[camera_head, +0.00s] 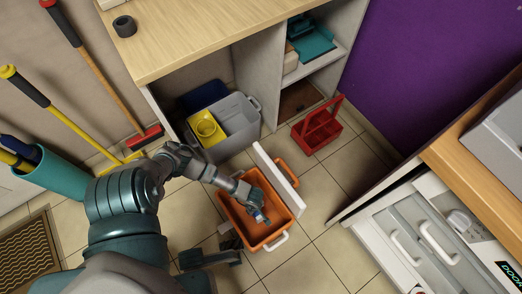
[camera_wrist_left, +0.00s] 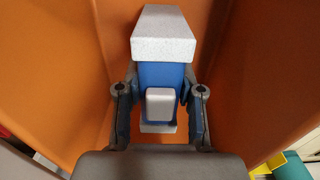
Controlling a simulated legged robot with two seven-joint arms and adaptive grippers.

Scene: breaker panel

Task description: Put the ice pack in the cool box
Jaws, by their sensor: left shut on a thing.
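The cool box (camera_head: 238,222) is an orange bin on the tiled floor with its white lid (camera_head: 276,178) tilted open. My left gripper (camera_head: 256,208) reaches down into its opening. In the left wrist view the fingers (camera_wrist_left: 160,105) are shut on the ice pack (camera_wrist_left: 163,47), a blue block with pale speckled ends. Orange walls surround it there. Only a small blue part of the pack (camera_head: 261,217) shows in the head view; I cannot tell whether it touches the bottom. A dark gripper-like part of mine (camera_head: 210,258) shows left of the box; its jaw state is unclear.
A grey bin with a yellow container (camera_head: 207,127) stands under the wooden counter (camera_head: 205,35). A red caddy (camera_head: 318,130) is on the floor behind the box. Brooms and a teal bucket (camera_head: 52,178) stand at left. A white appliance (camera_head: 430,235) is at right.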

